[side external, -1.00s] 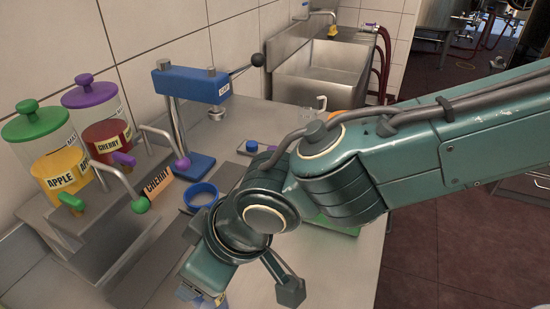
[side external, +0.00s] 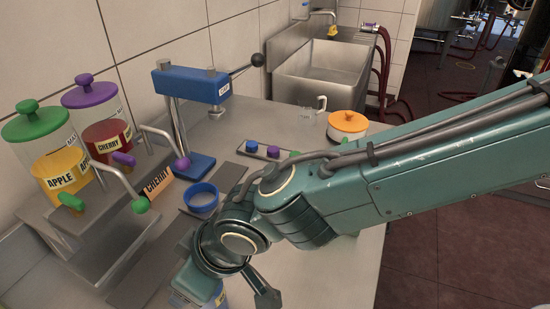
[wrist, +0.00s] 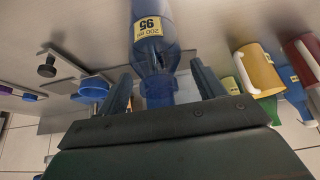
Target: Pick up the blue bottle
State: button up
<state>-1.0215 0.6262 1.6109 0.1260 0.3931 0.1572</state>
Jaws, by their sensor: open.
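The blue bottle (wrist: 152,28) is translucent, with a yellow label reading "200" and "95". In the wrist view it runs from the top edge to its blue neck end between the fingers. My gripper (wrist: 161,70) is open, with one finger on each side of the bottle's neck end. Gaps show between the bottle and both fingers.
A blue press (side external: 190,88) stands behind a blue-rimmed cup (side external: 201,198). A tray (side external: 272,153) holds blue and purple caps. An orange-lidded pot (side external: 347,123) stands at the back right.

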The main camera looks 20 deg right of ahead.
dwell(0.3)
grip_shut()
jog(key=shift+r, duration=0.15)
notch_tip(320, 180, up, 20)
dwell(0.8)
dwell(0.7)
jog(key=shift+r, duration=2.9)
